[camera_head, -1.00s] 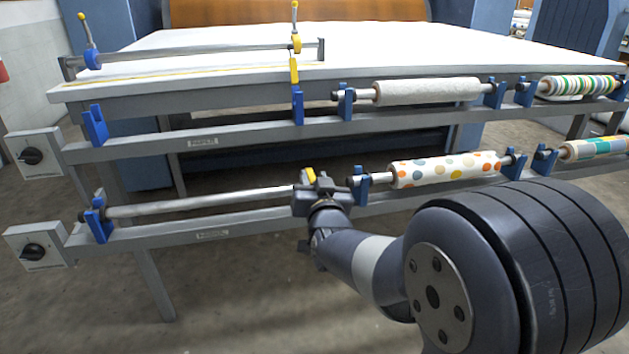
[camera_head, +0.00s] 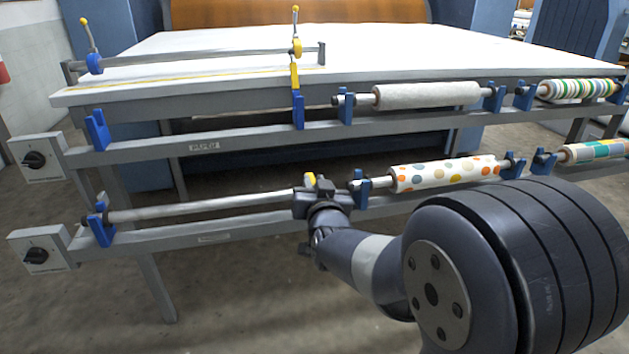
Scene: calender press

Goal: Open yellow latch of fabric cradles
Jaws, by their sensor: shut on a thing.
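My gripper (camera_head: 318,187) is at the right end of the bare metal bar on the lower rail. A small piece of a yellow latch (camera_head: 309,179) shows at its jaws, and the gripper is shut on it. The gripper hides most of this latch and the cradle under it. The bar (camera_head: 200,208) runs left to a blue cradle (camera_head: 100,229). On the upper rail, another yellow latch (camera_head: 294,76) stands upright on a blue cradle (camera_head: 299,110). A blue cradle (camera_head: 97,130) without a visible yellow part is at the upper left.
A dotted fabric roll (camera_head: 445,173) lies right of my gripper on the lower rail. A white roll (camera_head: 427,95) and a striped roll (camera_head: 578,89) are on the upper rail. Switch boxes (camera_head: 38,250) sit at the left. A white table (camera_head: 300,50) is behind.

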